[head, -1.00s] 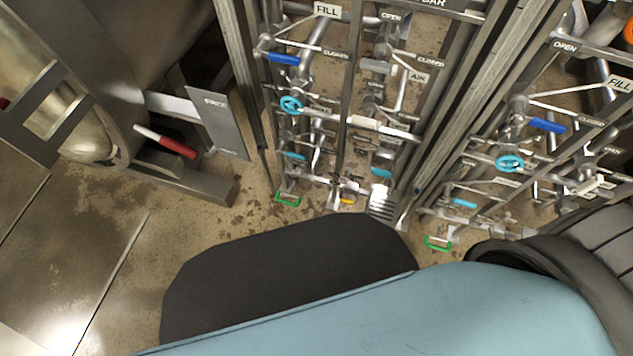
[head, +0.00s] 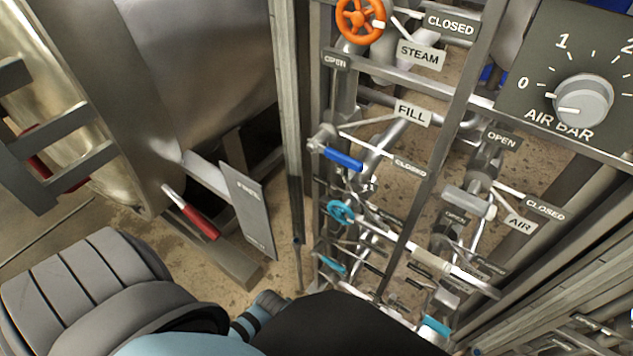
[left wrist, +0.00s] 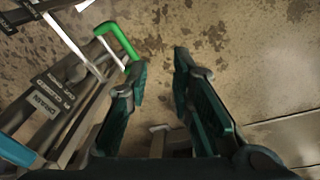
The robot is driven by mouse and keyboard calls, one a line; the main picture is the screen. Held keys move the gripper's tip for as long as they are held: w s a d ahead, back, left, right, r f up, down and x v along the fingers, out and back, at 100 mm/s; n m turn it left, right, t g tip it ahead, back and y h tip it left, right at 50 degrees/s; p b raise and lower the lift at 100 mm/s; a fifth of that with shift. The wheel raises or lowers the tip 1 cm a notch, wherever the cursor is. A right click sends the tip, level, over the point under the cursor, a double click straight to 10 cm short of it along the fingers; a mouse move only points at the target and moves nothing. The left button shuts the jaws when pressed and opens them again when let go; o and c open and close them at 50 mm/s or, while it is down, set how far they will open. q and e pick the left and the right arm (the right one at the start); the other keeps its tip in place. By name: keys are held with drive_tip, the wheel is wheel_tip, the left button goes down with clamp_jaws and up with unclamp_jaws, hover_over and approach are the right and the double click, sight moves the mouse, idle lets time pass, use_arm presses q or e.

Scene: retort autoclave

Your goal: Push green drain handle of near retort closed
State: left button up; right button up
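The green drain handle (left wrist: 120,40) shows in the left wrist view at upper left, a bent green bar on pale metal arms. My left gripper (left wrist: 160,65) is open and empty above the floor. Its left finger is close beside the handle's lower right end, and the handle is outside the gap between the fingers. I cannot tell whether finger and handle touch. In the head view the green handle and left fingertips are hidden behind my own arm and body. My right gripper is not in view.
A red-grip lever (head: 198,222) and a grey plate (head: 248,208) stand left. Bare floor shows right of the gripper in the wrist view.

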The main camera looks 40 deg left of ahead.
use_arm(q)
drive_tip(key=w+d+n+b, duration=0.1)
drive_tip(key=w+n+b, duration=0.2)
drive_tip(key=w+n, duration=0.2)
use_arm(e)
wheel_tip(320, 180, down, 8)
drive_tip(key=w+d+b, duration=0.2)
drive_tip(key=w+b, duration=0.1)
use_arm(q)
drive_tip(key=b, duration=0.5)
approach(310, 314)
drive_tip(key=shift+n, duration=0.3)
drive_tip(key=f, duration=0.5)
drive_tip(key=shift+w+f, duration=0.3)
drive_tip(key=shift+w, duration=0.05)
drive_tip(key=shift+w+a+f+b, duration=0.15)
drive_tip(key=shift+f+b, duration=0.2)
drive_tip(key=shift+f, duration=0.25)
drive_tip(key=shift+w+d+f+b, duration=0.15)
drive_tip(key=shift+f+b, duration=0.15)
drive_tip(key=shift+f, duration=0.25)
drive_tip(key=shift+a+f, duration=0.1)
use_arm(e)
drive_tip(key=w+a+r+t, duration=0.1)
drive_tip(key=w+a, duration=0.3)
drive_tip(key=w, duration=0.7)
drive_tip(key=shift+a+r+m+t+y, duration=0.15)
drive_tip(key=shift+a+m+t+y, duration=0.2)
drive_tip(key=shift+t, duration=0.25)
